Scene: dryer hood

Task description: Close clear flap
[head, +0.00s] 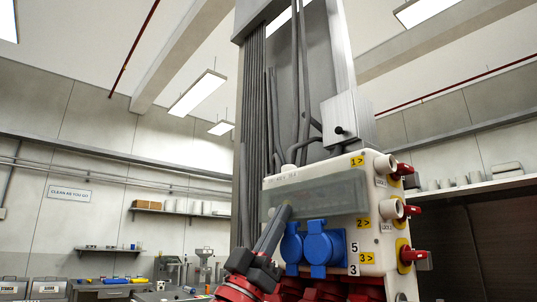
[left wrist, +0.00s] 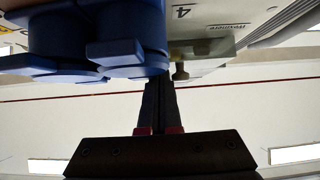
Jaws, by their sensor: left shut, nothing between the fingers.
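The clear flap (head: 335,192) is a long, greenish see-through cover on the upper front of a cream electrical box (head: 350,160). It lies across the box front; I cannot tell whether it sits fully flush. My left gripper (head: 286,209) reaches up from below, its dark fingers together and empty. In the head view its tips overlap the flap's lower left part; whether they touch is unclear. In the left wrist view the shut fingers (left wrist: 159,82) point at the box's edge, near a small knob (left wrist: 181,71). My right gripper is out of view.
Two blue socket covers (head: 320,247) sit just right of my left gripper, also large in the left wrist view (left wrist: 125,35). Red-handled switches (head: 408,211) stick out on the box's right side. Grey conduits (head: 271,110) rise behind it. A bench (head: 110,287) stands far left.

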